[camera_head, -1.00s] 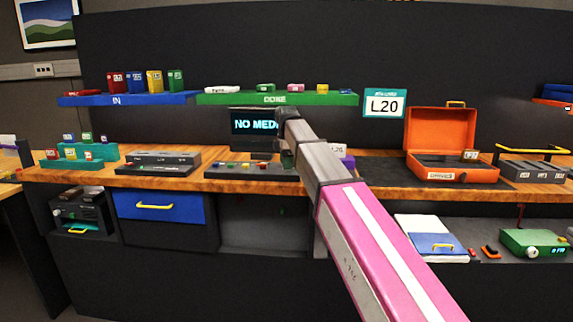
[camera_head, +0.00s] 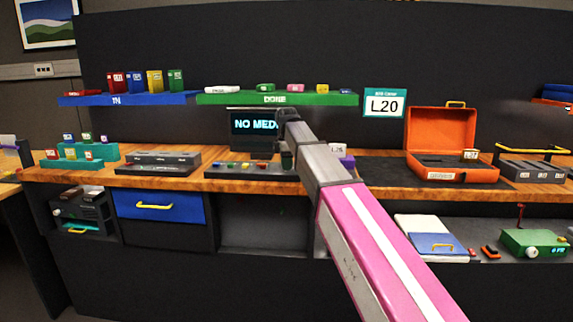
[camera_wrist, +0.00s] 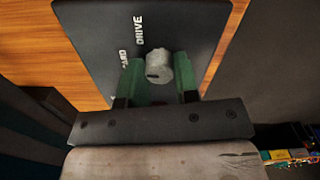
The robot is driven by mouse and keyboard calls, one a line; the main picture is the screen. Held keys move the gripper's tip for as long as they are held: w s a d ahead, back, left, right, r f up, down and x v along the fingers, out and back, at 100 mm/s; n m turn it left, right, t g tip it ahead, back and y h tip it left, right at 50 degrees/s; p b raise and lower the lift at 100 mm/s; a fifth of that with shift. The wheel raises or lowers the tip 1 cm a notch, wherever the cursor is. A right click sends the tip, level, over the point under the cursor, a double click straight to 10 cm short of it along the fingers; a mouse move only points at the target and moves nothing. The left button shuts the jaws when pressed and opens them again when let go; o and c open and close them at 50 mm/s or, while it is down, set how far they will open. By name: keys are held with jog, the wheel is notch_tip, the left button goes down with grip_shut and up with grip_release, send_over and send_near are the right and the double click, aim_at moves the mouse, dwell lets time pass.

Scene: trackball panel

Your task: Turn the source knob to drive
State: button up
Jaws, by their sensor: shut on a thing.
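The source knob (camera_wrist: 158,66) is a small light grey knob with a dark mark on its side, on a dark panel (camera_wrist: 107,24) in the wrist view. White lettering "DRIVE" stands beside it, with a second, partly hidden label. My gripper (camera_wrist: 158,74) is shut on the knob, one green finger on each side. I cannot tell exactly which label the knob points to. In the head view my gripper (camera_head: 287,160) is at the right end of the control panel (camera_head: 228,170), and the knob is hidden there.
A green shelf (camera_head: 225,98) marked DONE hangs above. An orange open case (camera_head: 448,172) stands to the right, a grey tray unit (camera_head: 165,160) to the left.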

jog(key=m, duration=0.5)
jog(key=shift+m, duration=0.4)
jog(key=m, duration=0.5)
jog(key=shift+m, duration=0.4)
jog(key=o, duration=0.9)
jog(key=shift+r, duration=0.1)
notch_tip(320, 180, up, 7)
jog(key=shift+r, duration=0.2)
